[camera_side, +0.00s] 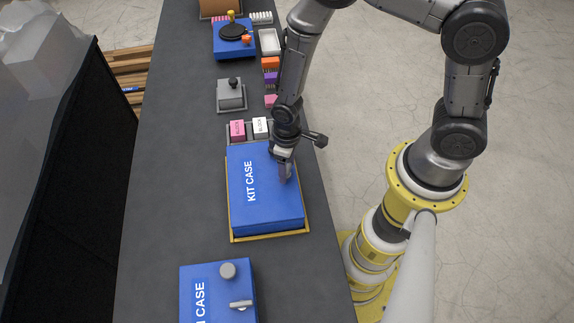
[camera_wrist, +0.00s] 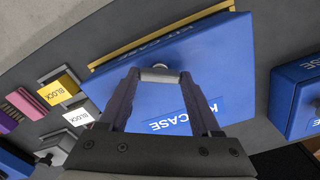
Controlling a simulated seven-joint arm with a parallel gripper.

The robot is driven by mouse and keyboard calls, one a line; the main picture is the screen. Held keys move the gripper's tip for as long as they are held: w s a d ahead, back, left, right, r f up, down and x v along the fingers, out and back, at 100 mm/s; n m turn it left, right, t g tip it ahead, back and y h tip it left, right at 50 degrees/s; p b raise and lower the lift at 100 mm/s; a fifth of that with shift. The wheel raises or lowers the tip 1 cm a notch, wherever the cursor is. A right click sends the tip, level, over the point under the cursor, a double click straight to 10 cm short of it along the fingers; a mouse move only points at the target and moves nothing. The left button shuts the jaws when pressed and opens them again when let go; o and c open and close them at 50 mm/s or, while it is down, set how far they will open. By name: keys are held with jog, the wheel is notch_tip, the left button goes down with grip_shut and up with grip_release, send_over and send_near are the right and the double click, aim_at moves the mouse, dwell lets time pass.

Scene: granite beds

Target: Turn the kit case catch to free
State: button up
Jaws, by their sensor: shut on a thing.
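The kit case (camera_side: 265,205) is a flat blue box with white lettering, lying in a yellow-edged frame on the dark bench. It also fills the middle of the wrist view (camera_wrist: 225,60). My gripper (camera_side: 286,176) reaches down onto its right part in the side view. In the wrist view my gripper (camera_wrist: 158,80) has its two fingertips closed on the kit case catch (camera_wrist: 160,74), a small grey metal bar on the lid. The fingers hide the catch in the side view, and its exact turn angle is hard to tell.
Another blue case (camera_side: 215,285) with a grey knob and silver lever stands nearer the camera. Pink and white blocks (camera_side: 238,130) sit just beyond the kit case. A grey box with a black knob (camera_side: 231,94) stands farther back. The bench left of the kit case is clear.

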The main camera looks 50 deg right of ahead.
jog(key=n, duration=0.5)
jog(key=shift+n, duration=0.3)
dwell(0.4)
jog(key=o, duration=1.4)
jog(key=shift+r, duration=0.1)
notch_tip(320, 180, up, 14)
jog(key=shift+f, duration=0.15)
